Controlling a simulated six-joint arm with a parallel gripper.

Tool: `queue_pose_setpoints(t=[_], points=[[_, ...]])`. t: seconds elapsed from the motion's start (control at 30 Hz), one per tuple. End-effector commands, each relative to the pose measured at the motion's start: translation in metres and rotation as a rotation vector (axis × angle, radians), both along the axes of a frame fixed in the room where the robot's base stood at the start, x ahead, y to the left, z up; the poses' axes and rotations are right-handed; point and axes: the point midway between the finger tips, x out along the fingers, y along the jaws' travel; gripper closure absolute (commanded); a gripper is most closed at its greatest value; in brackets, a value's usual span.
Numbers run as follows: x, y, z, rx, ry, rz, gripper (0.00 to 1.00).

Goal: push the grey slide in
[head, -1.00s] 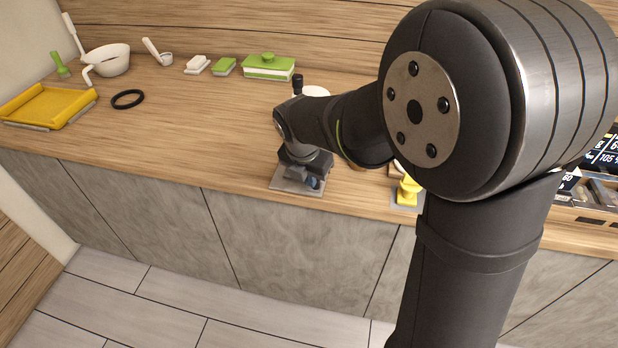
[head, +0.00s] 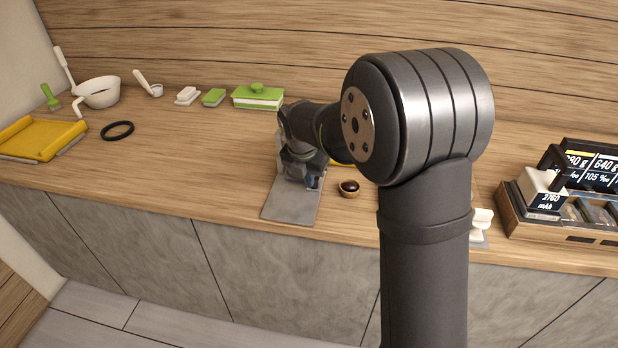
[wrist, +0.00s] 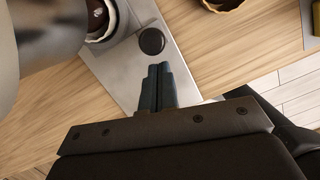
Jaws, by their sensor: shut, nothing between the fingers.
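The grey slide (head: 290,208) is a flat grey plate on the wooden counter, jutting towards the front edge in the head view. In the wrist view the grey plate (wrist: 124,70) runs diagonally under my gripper and carries a dark round knob (wrist: 152,41). My gripper (wrist: 158,67) is shut and empty, its two dark blue fingers together over the plate. The fingertips are close to the knob; I cannot tell whether they touch it. In the head view my gripper (head: 313,182) is low over the plate, and my arm hides what lies behind it.
A small bowl with dark contents (head: 349,188) stands right of the plate. A white piece (head: 482,222) and a wooden tray with a scale-like box (head: 540,195) are further right. A yellow tray (head: 40,138), black ring (head: 117,131) and green-white box (head: 258,97) are left and behind.

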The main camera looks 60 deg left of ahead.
Motion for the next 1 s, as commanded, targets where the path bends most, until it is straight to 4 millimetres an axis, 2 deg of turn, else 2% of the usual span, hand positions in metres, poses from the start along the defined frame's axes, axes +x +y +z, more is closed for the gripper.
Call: queue_pose_setpoints(t=[0.2,0.4,0.6,0.8,1.0], points=[[-0.033,-0.019,0.005,0.003,-0.002,0.004,1.00],[-0.041,-0.023,0.053,0.006,-0.001,0.000,1.00],[-0.048,-0.027,0.085,0.004,0.000,0.001,1.00],[-0.050,-0.029,0.097,0.000,0.000,0.000,1.00],[-0.050,-0.029,0.098,0.000,0.000,0.000,1.00]])
